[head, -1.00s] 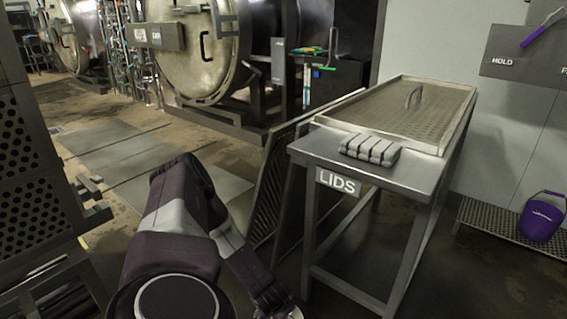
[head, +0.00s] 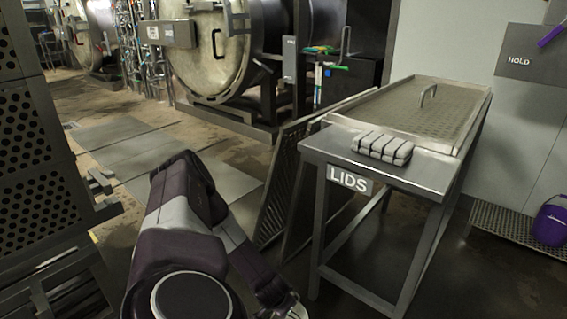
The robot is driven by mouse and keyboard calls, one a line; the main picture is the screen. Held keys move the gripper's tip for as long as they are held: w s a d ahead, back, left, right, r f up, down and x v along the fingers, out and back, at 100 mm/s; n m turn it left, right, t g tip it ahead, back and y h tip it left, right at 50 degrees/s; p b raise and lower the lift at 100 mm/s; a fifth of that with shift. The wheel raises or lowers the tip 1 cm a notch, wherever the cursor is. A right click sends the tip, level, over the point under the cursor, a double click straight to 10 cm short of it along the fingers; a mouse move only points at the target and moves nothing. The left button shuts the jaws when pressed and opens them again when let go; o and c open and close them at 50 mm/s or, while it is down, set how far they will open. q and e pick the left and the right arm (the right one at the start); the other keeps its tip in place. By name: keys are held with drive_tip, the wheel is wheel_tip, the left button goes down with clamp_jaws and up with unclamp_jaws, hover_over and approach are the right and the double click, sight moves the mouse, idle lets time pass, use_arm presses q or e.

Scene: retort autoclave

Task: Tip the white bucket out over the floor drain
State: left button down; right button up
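No white bucket is in view. One of my dark purple and grey arms rises from the bottom middle, bends, and runs down to the bottom edge. Its far end is cut off there, and no fingers can be made out. My other arm and its gripper are out of the picture.
A steel table marked LIDS (head: 400,180) stands right of centre, with a striped folded cloth (head: 382,147) and a perforated lid (head: 425,112). A purple bucket (head: 551,222) is at the right edge. Perforated racks (head: 35,140) stand left. Open floor runs toward the round retort (head: 210,55).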

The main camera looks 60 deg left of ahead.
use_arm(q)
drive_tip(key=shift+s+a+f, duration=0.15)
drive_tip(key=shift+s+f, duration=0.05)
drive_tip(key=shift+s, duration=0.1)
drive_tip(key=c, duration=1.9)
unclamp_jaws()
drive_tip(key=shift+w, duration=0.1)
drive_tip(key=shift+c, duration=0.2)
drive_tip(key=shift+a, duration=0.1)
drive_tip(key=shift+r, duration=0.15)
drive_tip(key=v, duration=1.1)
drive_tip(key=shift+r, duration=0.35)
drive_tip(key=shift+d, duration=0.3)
